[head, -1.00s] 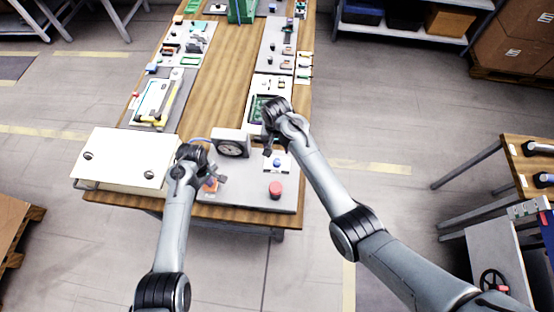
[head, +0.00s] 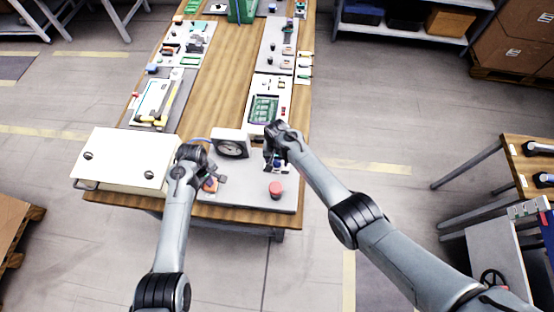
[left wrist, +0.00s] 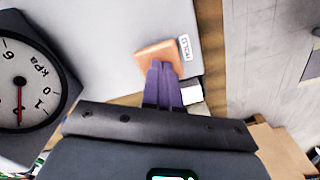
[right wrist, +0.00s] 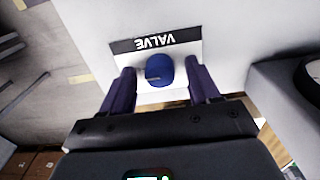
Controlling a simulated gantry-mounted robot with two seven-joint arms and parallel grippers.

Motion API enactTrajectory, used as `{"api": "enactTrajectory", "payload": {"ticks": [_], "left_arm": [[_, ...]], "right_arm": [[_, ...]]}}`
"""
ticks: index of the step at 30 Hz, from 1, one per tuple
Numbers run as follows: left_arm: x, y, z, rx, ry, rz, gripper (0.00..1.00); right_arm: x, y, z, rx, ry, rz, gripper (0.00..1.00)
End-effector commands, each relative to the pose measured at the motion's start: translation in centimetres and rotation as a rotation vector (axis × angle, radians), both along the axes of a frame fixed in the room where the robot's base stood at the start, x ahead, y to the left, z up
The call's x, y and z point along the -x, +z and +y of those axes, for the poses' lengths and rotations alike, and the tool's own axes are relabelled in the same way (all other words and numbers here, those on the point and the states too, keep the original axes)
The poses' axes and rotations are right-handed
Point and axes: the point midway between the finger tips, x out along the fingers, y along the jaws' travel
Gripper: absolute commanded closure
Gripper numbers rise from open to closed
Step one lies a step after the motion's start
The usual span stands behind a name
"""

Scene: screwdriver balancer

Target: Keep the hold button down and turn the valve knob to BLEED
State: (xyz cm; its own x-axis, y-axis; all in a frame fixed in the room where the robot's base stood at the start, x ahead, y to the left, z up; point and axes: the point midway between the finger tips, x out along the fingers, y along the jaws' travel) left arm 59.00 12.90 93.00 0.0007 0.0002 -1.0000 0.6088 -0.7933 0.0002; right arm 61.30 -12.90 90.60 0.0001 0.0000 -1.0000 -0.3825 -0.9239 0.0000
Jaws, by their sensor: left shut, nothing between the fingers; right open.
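The hold button (left wrist: 158,55) is an orange square block beside a small printed label in the left wrist view. It partly shows in the head view (head: 209,187). My left gripper (left wrist: 163,68) is shut and empty, its fingertips at the button's edge and seemingly touching it; how far it is pressed I cannot tell. The valve knob (right wrist: 159,70) is a round blue knob below a VALVE label (right wrist: 155,44) in the right wrist view. My right gripper (right wrist: 161,75) is open, with one finger on each side of the knob and gaps visible.
A kPa gauge (head: 231,147) stands between the two grippers; its dial (left wrist: 20,80) shows in the left wrist view. A red mushroom button (head: 275,189) sits on the panel, nearer the front. A cream box (head: 125,160) stands left of my left arm.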

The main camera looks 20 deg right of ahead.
Motion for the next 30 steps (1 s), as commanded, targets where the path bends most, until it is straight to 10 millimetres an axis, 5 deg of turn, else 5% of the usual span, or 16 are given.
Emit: {"api": "enactTrajectory", "payload": {"ticks": [6, 17, 30], "left_arm": [[0.1, -0.14, 0.03, 0.0, 0.0, 0.003, 1.0], [0.1, -0.14, 0.03, 0.0, 0.0, 0.003, 1.0], [0.1, -0.14, 0.01, 0.0, 0.0, 0.003, 1.0]], "right_arm": [[-0.01, -0.01, 0.02, 0.0, 0.0, 0.0, 0.39], [-0.02, 0.0, 0.01, 0.0, 0.0, 0.0, 0.94], [-0.03, 0.0, -0.01, 0.0, 0.093, -0.001, 0.95]]}}
